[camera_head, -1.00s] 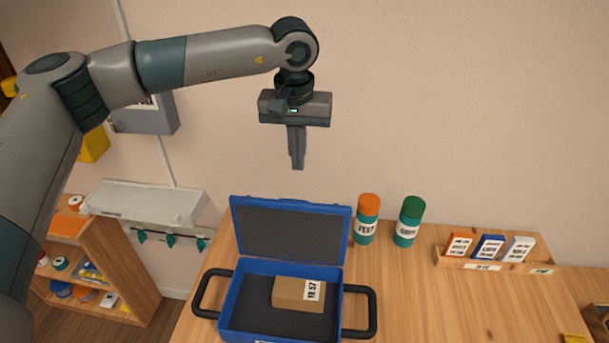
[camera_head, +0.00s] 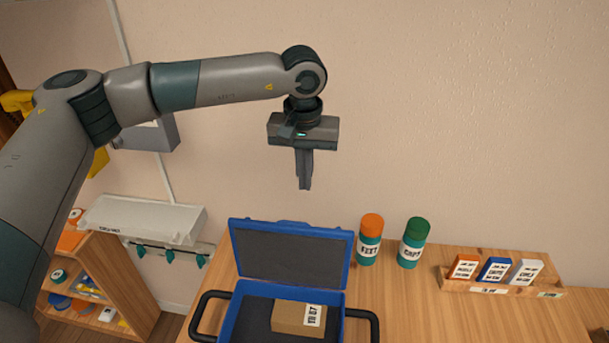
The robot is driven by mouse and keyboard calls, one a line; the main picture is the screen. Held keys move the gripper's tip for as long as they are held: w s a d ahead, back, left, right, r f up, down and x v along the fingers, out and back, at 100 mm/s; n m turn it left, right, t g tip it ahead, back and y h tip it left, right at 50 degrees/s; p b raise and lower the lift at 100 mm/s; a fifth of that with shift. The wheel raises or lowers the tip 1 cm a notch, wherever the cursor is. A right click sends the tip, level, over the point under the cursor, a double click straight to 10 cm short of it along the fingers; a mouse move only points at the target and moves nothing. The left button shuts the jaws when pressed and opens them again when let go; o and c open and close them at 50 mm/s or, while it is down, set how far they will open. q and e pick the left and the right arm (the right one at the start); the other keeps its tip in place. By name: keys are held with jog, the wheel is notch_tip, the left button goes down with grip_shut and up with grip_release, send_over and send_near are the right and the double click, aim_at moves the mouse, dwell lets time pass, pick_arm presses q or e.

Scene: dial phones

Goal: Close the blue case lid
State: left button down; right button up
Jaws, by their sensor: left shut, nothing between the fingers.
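The blue case stands on the wooden table with its lid (camera_head: 291,256) open, upright and leaning back toward the wall. The lid has a dark grey lining. The case base (camera_head: 238,312) holds a brown box (camera_head: 299,319) with a white label, and its front is cut off by the picture's lower edge. My left gripper (camera_head: 305,187) is shut and empty, pointing down. In the picture it is above the lid's top edge, apart from it. My right gripper is not in view.
Dark handles (camera_head: 207,312) stick out at the case's sides. An orange-capped bottle (camera_head: 369,240) and a green-capped bottle (camera_head: 413,243) stand right of the lid. A wooden holder (camera_head: 500,287) with several small boxes is farther right. The table between is clear.

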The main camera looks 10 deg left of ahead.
pick_arm(q)
jog(key=s+f+p, duration=0.3)
jog(key=f+p, duration=0.3)
jog(key=f, duration=0.1)
dwell(0.3)
dwell(0.4)
